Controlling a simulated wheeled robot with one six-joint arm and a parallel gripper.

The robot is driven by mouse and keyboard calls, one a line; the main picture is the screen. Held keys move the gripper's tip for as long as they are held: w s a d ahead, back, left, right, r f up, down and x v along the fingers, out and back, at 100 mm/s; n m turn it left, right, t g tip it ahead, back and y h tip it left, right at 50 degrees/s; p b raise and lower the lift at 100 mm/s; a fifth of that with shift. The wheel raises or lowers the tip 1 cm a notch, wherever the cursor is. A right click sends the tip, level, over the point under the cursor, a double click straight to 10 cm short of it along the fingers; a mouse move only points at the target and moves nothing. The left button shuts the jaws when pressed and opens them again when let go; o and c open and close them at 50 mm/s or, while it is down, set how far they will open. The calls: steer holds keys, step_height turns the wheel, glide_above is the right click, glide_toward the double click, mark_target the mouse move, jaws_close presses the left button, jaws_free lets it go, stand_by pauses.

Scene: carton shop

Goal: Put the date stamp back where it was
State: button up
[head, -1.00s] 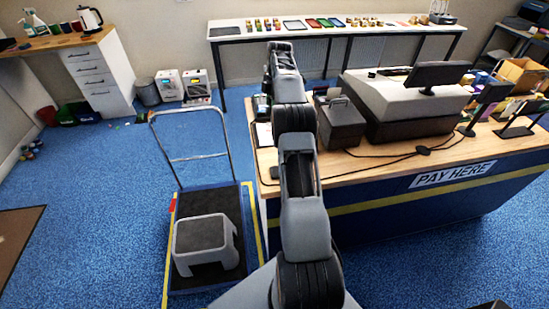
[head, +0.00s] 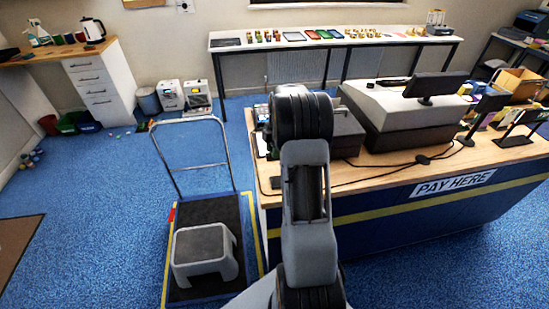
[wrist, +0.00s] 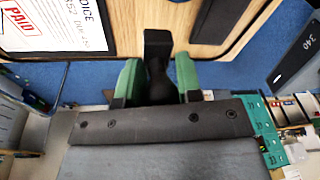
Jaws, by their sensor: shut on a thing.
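In the wrist view, the black date stamp (wrist: 158,52) sits between the green-padded fingers of my gripper (wrist: 158,83). The gripper is shut on it. The stamp's wide black end shows beyond the fingers, in front of the wooden counter top. I cannot tell whether it touches anything. A clipped sheet marked PAID and INVOICE (wrist: 60,22) lies on the wood at the upper left. In the head view, my arm reaches over the left end of the counter (head: 400,172) and hides the gripper and the stamp.
A dark box (head: 347,133) and the grey till (head: 395,112) stand on the counter, with black cables across it. A trolley (head: 206,208) bearing a grey step stool (head: 203,262) stands left of the counter. A long bench (head: 225,45) stands behind.

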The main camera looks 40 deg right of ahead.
steer(key=f, duration=0.3)
steer(key=shift+s+a+f+p, duration=0.1)
steer(key=shift+s+a+p, duration=0.15)
steer(key=shift+p, duration=0.1)
steer(key=shift+f, duration=0.3)
steer(key=shift+f, duration=0.1)
steer(key=shift+f, duration=0.15)
steer(key=o, duration=0.8)
steer(key=shift+c, duration=0.2)
